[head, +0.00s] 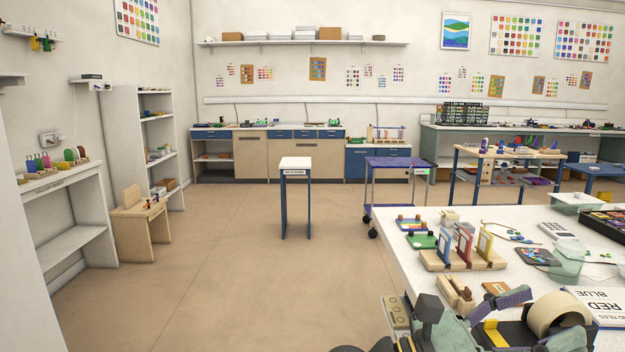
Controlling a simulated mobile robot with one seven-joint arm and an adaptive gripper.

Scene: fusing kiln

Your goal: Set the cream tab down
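I cannot pick out the cream tab for sure in the head view. Dark and grey-green parts at the bottom edge, at the near left corner of the white worktable (418,236), look like part of my arm. Two fingertips cannot be told apart there, so I cannot see whether my gripper is open, shut or holding anything. A tan block with round marks (396,313) is beside these parts, and a small wooden piece (456,293) lies just beyond them.
The worktable holds a rack of framed panels (463,262), a tape dispenser (558,314), a clear tub (568,262) and a booklet (603,304). A small white-topped stand (296,163) and a purple cart (398,162) stand beyond. Open floor (235,270) lies left.

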